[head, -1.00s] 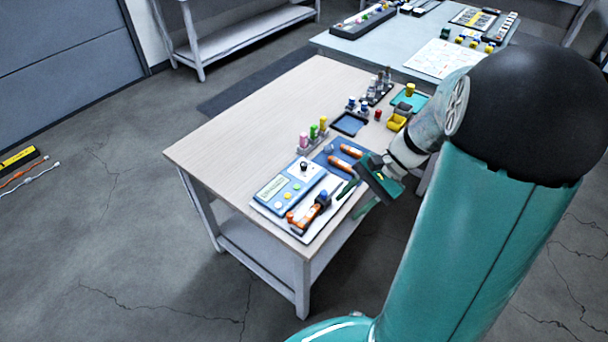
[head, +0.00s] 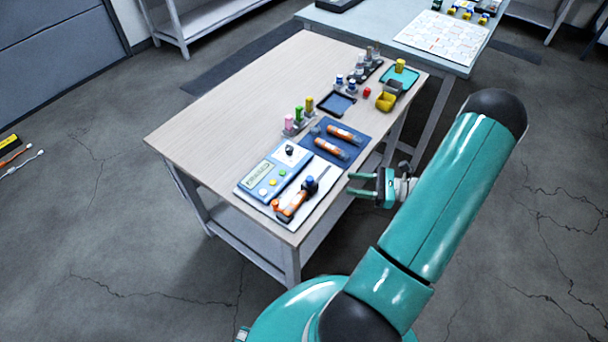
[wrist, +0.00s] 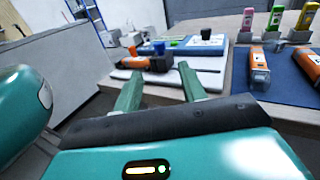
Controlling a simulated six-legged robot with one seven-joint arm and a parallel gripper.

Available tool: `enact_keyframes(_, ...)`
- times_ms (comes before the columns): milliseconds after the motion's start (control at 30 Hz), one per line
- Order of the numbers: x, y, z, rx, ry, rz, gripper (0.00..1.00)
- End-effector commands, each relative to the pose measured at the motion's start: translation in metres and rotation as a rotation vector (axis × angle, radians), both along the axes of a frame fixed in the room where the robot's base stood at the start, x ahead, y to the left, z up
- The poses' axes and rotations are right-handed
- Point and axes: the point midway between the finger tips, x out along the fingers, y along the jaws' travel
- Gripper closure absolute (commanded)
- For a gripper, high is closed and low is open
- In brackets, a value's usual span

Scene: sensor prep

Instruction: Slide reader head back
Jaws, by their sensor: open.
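The reader head, an orange and black block with a blue knob (head: 310,184), sits on a white board (head: 325,201) at the table's near corner. A thin dark slot or rail (head: 323,173) extends from it toward the table's right edge. The orange block shows in the wrist view (wrist: 150,64), beyond my fingertips. My gripper (head: 357,184) is open and empty, just off the table's right edge, its fingers pointing toward the board. In the wrist view my gripper (wrist: 160,70) has its two green fingers apart, with a gap between them and the reader head.
A blue device with a display (head: 262,178) lies behind the reader head. The table's left side is bare.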

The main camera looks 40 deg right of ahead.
Motion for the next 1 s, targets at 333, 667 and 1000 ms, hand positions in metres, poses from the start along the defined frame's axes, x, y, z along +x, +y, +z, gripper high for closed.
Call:
enact_keyframes(333,0.035,0.039,0.001,-0.002,0.001,0.000,0.59)
enact_keyframes(667,0.081,0.083,0.001,-0.002,0.001,0.003,0.59)
enact_keyframes(1000,0.097,0.097,0.001,-0.004,0.001,0.002,0.59)
